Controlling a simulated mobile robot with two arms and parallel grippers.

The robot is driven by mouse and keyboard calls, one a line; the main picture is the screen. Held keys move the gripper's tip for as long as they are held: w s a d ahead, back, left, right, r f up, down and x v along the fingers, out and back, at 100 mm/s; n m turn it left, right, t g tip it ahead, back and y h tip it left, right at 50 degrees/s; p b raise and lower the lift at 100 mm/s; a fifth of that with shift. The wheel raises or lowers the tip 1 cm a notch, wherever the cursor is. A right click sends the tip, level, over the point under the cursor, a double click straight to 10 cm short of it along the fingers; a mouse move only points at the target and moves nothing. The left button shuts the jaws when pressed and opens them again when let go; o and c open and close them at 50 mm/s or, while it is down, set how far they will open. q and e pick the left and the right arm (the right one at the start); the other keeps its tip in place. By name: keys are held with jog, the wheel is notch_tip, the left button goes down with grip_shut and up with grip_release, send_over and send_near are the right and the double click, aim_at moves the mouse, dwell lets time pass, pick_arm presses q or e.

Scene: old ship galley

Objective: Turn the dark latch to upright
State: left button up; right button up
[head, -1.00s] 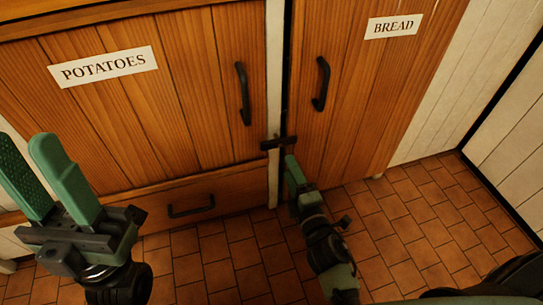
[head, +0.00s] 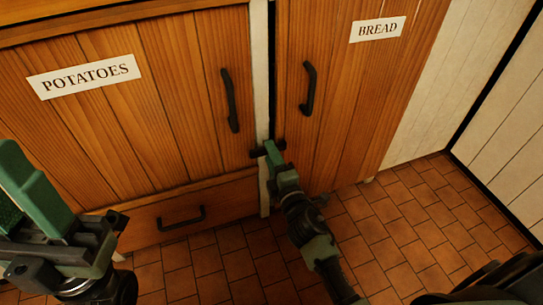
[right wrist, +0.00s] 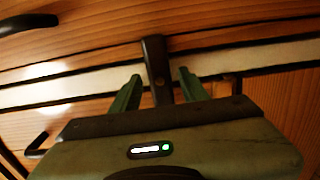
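The dark latch (head: 257,152) lies across the pale strip between the POTATOES door (head: 130,110) and the BREAD door (head: 345,100). It is roughly level in the head view, partly hidden by my right gripper (head: 273,153). In the right wrist view the latch (right wrist: 155,66) stands between the two green fingertips of my right gripper (right wrist: 158,84), crossing the strip. The fingers are open on both sides of it, with gaps showing; I see no grip. My left gripper (head: 25,185) is at the left edge, its fingers apart and empty, away from the latch.
Dark vertical handles are on the POTATOES door (head: 230,100) and the BREAD door (head: 308,88). A drawer with a dark handle (head: 181,217) is below the left door. The tiled floor (head: 390,225) is clear at the right, with a pale wall (head: 500,110) beyond.

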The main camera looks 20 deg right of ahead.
grip_shut()
